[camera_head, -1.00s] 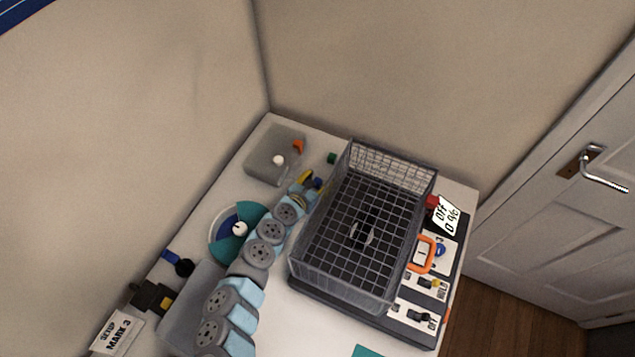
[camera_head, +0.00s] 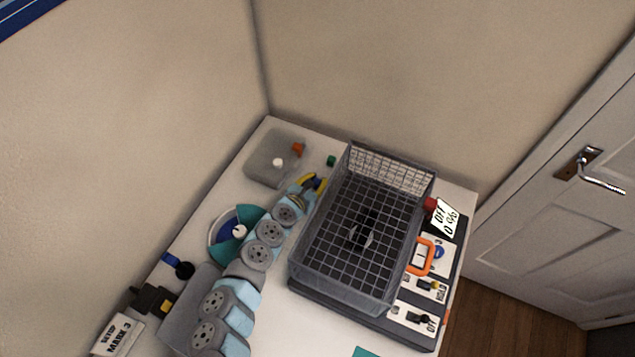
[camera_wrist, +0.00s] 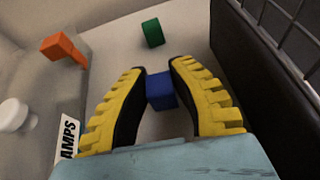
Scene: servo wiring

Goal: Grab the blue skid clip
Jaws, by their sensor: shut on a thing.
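The blue skid clip (camera_wrist: 161,90) is a small blue block between the yellow-and-black fingers of my gripper (camera_wrist: 160,70) in the wrist view. The fingers are shut on it, near their tips. In the head view my gripper (camera_head: 316,183) is at the back of the table, beside the left wall of the wire basket. The clip is hidden there by the fingers. Whether it touches the table cannot be told.
A green block (camera_wrist: 152,33) lies just beyond the fingertips. The wire basket (camera_head: 400,283) stands close on the right. A grey box (camera_head: 262,160) with an orange part (camera_head: 298,149) is to the left.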

